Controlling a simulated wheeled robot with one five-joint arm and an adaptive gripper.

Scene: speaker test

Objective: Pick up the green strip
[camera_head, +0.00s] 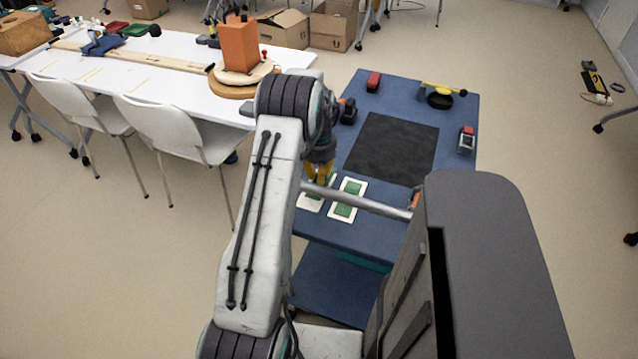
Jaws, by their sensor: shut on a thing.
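My gripper (320,180) has yellow fingers and is over the near left part of the blue table (315,232). Its fingers are shut on a small green strip (333,180), of which only a sliver shows beside them. Just below is a white card (309,206), partly hidden by my arm. A second white card (336,214) with green patches (344,211) lies to its right. My arm hides part of the table's left side.
A dark mat (392,148) covers the table's middle. White chairs (185,128) and a long white table (140,72) are at left.

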